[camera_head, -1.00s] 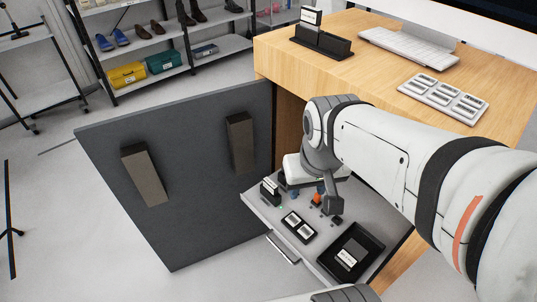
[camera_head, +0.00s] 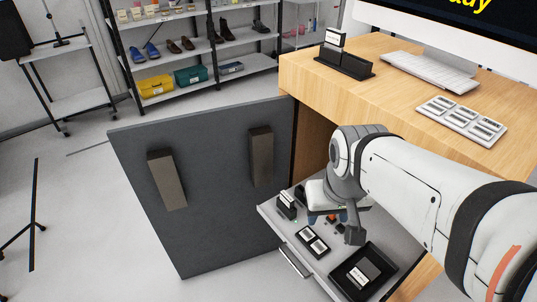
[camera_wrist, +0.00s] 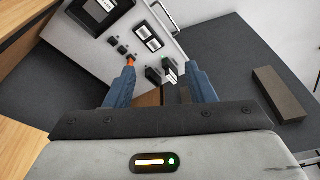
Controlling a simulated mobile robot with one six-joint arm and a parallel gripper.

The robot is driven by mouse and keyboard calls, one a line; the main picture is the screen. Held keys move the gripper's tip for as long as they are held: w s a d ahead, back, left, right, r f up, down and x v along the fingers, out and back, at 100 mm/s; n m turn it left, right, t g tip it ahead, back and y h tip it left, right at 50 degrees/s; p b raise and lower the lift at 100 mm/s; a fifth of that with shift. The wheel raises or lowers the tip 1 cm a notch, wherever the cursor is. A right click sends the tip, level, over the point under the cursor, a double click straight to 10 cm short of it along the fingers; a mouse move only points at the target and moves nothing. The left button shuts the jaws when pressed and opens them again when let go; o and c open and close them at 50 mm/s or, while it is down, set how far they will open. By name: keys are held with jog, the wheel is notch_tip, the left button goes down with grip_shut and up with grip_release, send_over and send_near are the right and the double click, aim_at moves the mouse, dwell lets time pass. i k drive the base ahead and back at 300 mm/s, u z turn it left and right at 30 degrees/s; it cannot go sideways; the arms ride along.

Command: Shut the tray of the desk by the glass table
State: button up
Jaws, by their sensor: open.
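The desk's light grey tray (camera_head: 284,229) stands pulled out under the wooden desk top, with a bar handle (camera_head: 294,262) on its front. The tray also shows in the wrist view (camera_wrist: 83,47). My gripper (camera_head: 333,216) hangs over the tray near the desk opening. In the wrist view my gripper (camera_wrist: 164,83) has its two blue fingers well apart, with nothing held between them. An orange part (camera_wrist: 130,60) on the tray shows near the left fingertip; whether they touch I cannot tell. I cannot make out a glass table.
A black bin (camera_head: 364,272), a two-label frame (camera_head: 313,241) and a card holder (camera_head: 287,204) sit on the tray. A dark upright panel (camera_head: 219,210) with two blocks stands left of it. Shelves (camera_head: 190,60) stand behind. The floor at left is mostly clear.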

aim_at(389, 246)
jog(key=k, duration=1.15)
jog(key=u, duration=0.4)
jog(key=i, duration=1.55)
jog(key=u, duration=0.5)
